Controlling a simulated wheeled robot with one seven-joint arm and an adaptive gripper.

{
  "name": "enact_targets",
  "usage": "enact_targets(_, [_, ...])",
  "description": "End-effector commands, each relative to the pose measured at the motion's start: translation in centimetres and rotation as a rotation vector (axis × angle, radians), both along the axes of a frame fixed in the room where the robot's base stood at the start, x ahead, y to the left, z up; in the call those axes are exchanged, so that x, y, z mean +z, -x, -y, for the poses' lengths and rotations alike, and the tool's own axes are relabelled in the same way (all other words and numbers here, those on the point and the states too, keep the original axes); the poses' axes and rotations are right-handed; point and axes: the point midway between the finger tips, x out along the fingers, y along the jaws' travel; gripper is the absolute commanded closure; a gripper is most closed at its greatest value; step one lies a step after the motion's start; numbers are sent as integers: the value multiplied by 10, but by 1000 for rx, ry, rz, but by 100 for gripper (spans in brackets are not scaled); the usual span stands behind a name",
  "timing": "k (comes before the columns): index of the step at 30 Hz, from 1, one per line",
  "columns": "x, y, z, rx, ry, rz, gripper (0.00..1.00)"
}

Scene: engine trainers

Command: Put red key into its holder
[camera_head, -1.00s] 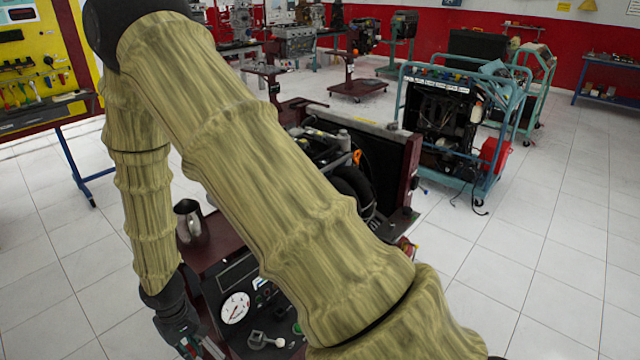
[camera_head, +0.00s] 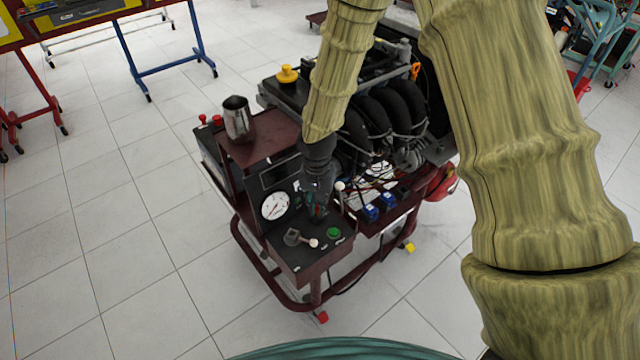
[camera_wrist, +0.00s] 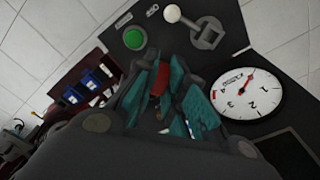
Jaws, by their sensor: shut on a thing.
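My gripper (camera_head: 317,208) points down over the dark control panel (camera_head: 285,258) at the front of the engine trainer. In the wrist view its teal-padded fingers (camera_wrist: 165,98) are closed around a small red piece, the red key (camera_wrist: 160,80). Only a bit of the key shows between the fingers. Its holder is hidden or cannot be made out, and I cannot tell whether the key touches the panel. A green button (camera_wrist: 134,38) and a grey lever with a white knob (camera_wrist: 206,33) are on the panel near the fingertips. The white dial gauge (camera_wrist: 248,93) is beside them.
A metal jug (camera_head: 238,118) stands on the trainer's upper shelf. The engine (camera_head: 385,110) with black hoses is behind my gripper. Blue connectors (camera_head: 380,207) sit right of the panel. The tiled floor (camera_head: 130,230) left of the trainer is clear.

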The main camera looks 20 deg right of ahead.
Motion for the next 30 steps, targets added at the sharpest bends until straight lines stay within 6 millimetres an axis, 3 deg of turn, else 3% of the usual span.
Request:
enact_targets(6, [22,-23,5,-384,-4,3,100])
enact_targets(12, [35,-33,7,-612,-8,0,100])
enact_targets(20, [37,-37,8,-691,-9,-3,100])
enact_targets(30, [14,-36,8,-688,-9,-3,100])
